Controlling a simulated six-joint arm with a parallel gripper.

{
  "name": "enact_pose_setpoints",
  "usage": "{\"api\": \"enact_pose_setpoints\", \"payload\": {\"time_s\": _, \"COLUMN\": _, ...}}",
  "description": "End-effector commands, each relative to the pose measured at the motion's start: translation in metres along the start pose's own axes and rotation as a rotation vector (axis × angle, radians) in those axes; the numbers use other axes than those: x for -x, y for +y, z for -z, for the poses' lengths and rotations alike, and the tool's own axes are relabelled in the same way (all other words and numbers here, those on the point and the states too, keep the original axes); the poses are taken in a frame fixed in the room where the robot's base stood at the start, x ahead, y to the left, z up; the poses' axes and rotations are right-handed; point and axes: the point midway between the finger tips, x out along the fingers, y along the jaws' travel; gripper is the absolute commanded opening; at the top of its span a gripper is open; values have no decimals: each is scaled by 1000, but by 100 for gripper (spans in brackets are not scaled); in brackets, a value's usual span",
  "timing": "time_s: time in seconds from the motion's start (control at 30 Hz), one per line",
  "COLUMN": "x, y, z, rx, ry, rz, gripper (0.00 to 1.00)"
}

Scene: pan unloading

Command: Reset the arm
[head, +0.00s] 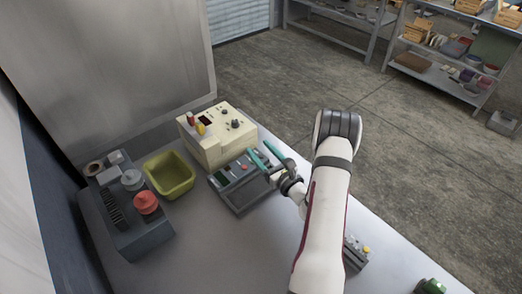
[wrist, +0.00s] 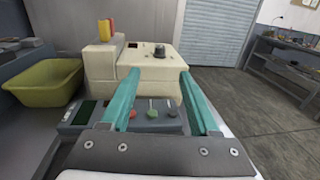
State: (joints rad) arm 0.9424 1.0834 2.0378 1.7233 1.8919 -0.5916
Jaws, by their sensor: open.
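My gripper (head: 262,159) has two teal fingers, and they stand apart with nothing between them. In the head view it hangs over the grey control panel (head: 238,189), in front of the cream machine (head: 213,140). In the wrist view the gripper (wrist: 158,92) points towards the cream machine (wrist: 154,60), with the grey panel and its small knobs (wrist: 152,113) below and between the fingers. My white arm hides part of the table in the head view.
A yellow-green bin (head: 170,175) stands left of the panel, empty as far as I see. A dark grey block (head: 140,235) with a red round part (head: 146,202) stands at the left. The table front (head: 235,265) is clear. A small green object (head: 430,286) sits at bottom right.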

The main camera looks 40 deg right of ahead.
Motion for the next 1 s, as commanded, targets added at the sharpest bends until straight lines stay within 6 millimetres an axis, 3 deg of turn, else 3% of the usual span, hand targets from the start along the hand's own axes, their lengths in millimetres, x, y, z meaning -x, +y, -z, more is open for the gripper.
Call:
{"api": "enact_pose_setpoints", "payload": {"time_s": 0.27, "x": -1, "y": 1, "z": 0, "rx": 1, "ry": 0, "rz": -3, "gripper": 62}}
{"api": "enact_pose_setpoints", "payload": {"time_s": 0.37, "x": -9, "y": 23, "z": -17, "rx": 19, "ry": -12, "rz": -86, "gripper": 62}}
{"api": "enact_pose_setpoints", "payload": {"time_s": 0.47, "x": -18, "y": 92, "z": -62, "rx": 74, "ry": -35, "rz": -336, "gripper": 62}}
{"api": "enact_pose_setpoints", "payload": {"time_s": 0.5, "x": -16, "y": 131, "z": -83, "rx": 110, "ry": -41, "rz": -471, "gripper": 62}}
{"api": "enact_pose_setpoints", "payload": {"time_s": 0.57, "x": -1, "y": 189, "z": -110, "rx": 175, "ry": -43, "rz": -683, "gripper": 62}}
{"api": "enact_pose_setpoints", "payload": {"time_s": 0.6, "x": 16, "y": 226, "z": -125, "rx": 229, "ry": -40, "rz": -826, "gripper": 62}}
{"api": "enact_pose_setpoints", "payload": {"time_s": 0.67, "x": 51, "y": 278, "z": -143, "rx": 329, "ry": -28, "rz": -1046, "gripper": 62}}
{"api": "enact_pose_setpoints", "payload": {"time_s": 0.7, "x": 81, "y": 309, "z": -151, "rx": 412, "ry": -16, "rz": -1197, "gripper": 62}}
{"api": "enact_pose_setpoints", "payload": {"time_s": 0.77, "x": 136, "y": 344, "z": -157, "rx": 569, "ry": 11, "rz": -1425, "gripper": 62}}
{"api": "enact_pose_setpoints", "payload": {"time_s": 0.8, "x": 176, "y": 358, "z": -156, "rx": 705, "ry": 34, "rz": -1577, "gripper": 62}}
{"api": "enact_pose_setpoints", "payload": {"time_s": 0.87, "x": 236, "y": 362, "z": -149, "rx": 955, "ry": 76, "rz": -1785, "gripper": 62}}
{"api": "enact_pose_setpoints", "payload": {"time_s": 0.9, "x": 266, "y": 354, "z": -142, "rx": 1126, "ry": 104, "rz": -1886, "gripper": 62}}
{"api": "enact_pose_setpoints", "payload": {"time_s": 1.0, "x": 306, "y": 320, "z": -129, "rx": 1520, "ry": 157, "rz": -2016, "gripper": 62}}
